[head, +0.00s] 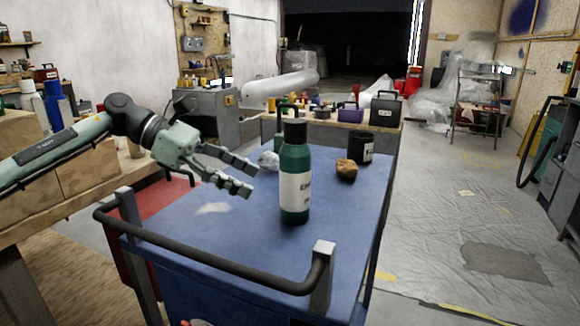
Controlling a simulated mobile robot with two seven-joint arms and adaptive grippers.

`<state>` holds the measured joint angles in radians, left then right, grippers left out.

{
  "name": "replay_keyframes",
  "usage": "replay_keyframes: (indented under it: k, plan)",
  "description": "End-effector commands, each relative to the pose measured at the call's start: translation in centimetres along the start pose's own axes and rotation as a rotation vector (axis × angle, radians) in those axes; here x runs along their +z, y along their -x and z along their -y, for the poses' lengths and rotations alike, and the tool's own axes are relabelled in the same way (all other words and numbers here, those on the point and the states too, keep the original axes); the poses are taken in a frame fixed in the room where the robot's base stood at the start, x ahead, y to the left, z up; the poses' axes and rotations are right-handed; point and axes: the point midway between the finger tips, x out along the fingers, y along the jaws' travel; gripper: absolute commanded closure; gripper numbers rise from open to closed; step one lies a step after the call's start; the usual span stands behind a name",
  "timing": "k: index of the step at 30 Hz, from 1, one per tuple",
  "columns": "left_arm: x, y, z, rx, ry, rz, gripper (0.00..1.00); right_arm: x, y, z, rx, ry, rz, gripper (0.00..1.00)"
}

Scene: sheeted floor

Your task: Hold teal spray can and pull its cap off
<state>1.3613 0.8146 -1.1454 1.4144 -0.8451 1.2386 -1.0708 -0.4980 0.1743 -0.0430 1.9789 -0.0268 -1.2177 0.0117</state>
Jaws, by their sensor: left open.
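The teal spray can (295,184) stands upright on the blue top of a cart, with a white label around its body. Its black cap (295,131) is on top of it. My left gripper (252,180) comes in from the left, open and empty. Its fingers point toward the can, at its left, with a small gap in the picture between the fingertips and the can. My right gripper is not in view.
The cart top (225,228) also holds a black mug (361,148), a brown lump (346,170) and a crumpled whitish thing (268,160). A dark handrail (210,258) runs along the near edge. The front of the top is mostly clear.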

Motion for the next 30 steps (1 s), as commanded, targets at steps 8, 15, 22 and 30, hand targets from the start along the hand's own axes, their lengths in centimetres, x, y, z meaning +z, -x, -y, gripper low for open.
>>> replay_keyframes:
  k: [8,15,22,30]
  plan:
    - [-0.1,-3.3,0.1,-0.004,-0.001,0.0,0.38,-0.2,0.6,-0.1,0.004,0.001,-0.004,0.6]
    - [-0.2,-7.0,0.1,-0.003,-0.002,0.002,0.38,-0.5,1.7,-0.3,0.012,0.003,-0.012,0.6]
    - [-0.1,-9.1,0.0,-0.001,0.0,0.002,0.38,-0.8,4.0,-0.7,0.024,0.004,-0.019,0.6]
    - [0.1,-9.8,0.0,0.0,0.0,0.003,0.38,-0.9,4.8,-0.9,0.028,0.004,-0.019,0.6]
